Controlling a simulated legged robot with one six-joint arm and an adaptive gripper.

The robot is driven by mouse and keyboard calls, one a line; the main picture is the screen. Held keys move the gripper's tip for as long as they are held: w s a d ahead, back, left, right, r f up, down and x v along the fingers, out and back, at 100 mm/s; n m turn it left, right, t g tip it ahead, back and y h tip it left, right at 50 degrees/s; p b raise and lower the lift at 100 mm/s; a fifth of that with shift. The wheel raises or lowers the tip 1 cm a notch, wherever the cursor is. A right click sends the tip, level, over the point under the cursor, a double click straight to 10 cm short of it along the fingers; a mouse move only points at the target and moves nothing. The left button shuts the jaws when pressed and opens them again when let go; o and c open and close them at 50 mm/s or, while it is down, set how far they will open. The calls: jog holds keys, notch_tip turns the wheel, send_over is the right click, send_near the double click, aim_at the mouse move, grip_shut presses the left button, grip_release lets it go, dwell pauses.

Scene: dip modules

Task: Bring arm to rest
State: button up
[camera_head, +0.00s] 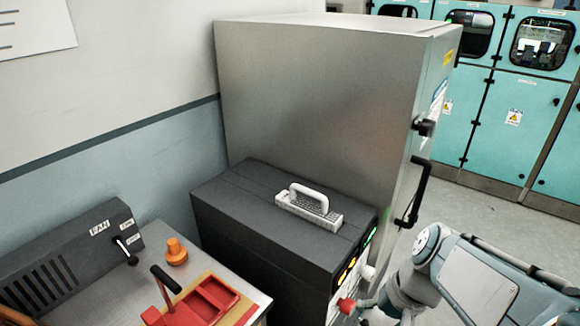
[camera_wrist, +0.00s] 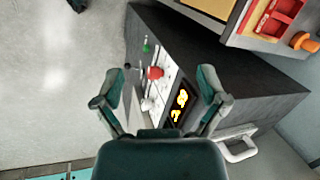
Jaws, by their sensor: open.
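My gripper (camera_wrist: 160,87) is open, with its two teal-grey fingers spread apart and nothing between them in the wrist view. Beyond the fingers is the front panel of a dark box, with a red knob (camera_wrist: 156,73), a green part (camera_wrist: 147,46) and a display with yellow symbols (camera_wrist: 181,100). In the head view my arm (camera_head: 470,280) reaches in from the lower right, close to the box's front. The red knob (camera_head: 347,305) shows there at the bottom, next to the arm. I cannot tell from these views whether a finger touches the panel.
The dark box (camera_head: 250,215) has a white handle (camera_head: 309,205) on top. A tall grey cabinet (camera_head: 310,100) with a black door handle (camera_head: 415,190) stands behind it. A table with a red tray (camera_head: 210,300) and an orange piece (camera_head: 176,252) is left. Floor (camera_head: 475,205) is clear at right.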

jog(key=s+r+n+t+h, duration=0.3)
jog(key=r+t, duration=0.2)
jog(key=r, duration=0.2)
jog(key=shift+s+d+r+n+h, duration=0.25)
jog(key=shift+s+d+n+h, duration=0.05)
jog(key=shift+s+d+h, duration=0.1)
jog(key=shift+w, duration=0.1)
dwell(0.4)
